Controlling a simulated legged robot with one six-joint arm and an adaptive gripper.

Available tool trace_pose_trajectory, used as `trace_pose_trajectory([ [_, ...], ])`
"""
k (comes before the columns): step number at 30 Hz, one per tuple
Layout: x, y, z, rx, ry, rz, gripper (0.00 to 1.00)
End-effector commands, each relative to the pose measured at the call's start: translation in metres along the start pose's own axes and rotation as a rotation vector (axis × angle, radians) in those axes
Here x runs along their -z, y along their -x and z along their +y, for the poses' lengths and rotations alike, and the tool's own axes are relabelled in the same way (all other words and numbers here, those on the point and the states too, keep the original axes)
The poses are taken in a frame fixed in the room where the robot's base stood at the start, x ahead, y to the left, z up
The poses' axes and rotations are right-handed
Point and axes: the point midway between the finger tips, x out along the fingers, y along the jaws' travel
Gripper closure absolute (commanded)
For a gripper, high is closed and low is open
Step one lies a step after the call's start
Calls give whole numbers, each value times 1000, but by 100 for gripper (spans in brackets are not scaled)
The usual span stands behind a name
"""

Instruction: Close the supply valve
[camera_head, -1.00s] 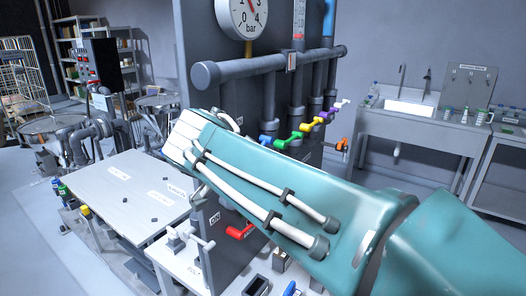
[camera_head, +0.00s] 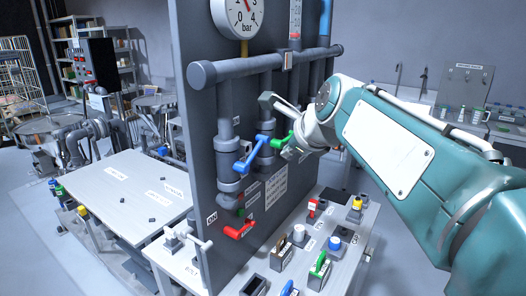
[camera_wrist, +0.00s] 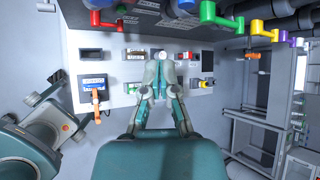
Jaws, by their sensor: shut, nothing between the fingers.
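Several coloured valve handles sit on the pipes of a dark upright panel. In the head view, a blue handle (camera_head: 247,160) and a green handle (camera_head: 282,141) are on vertical pipes under a thick horizontal pipe. A red handle (camera_head: 239,230) is lower, near the panel's edge. I cannot read which valve is the supply valve. My gripper (camera_wrist: 163,62) is shut and empty in the wrist view, with bench items beyond its fingertips. In the head view my arm hides any handles further right.
A round bar gauge (camera_head: 238,14) is at the panel's top. A bench (camera_head: 185,270) below carries small fittings, including a white knob (camera_head: 299,232) and a green-handled one (camera_head: 319,265). A grey table (camera_head: 120,200) stands left. A sink bench is behind my arm at right.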

Motion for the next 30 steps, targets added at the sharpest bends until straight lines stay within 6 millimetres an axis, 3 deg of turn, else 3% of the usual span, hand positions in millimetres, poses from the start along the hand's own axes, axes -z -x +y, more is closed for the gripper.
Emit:
trace_pose_trajectory([
  [14,0,-6,-2,3,-15,-9,100],
  [30,-1,-103,-1,0,-14,-7,100],
])
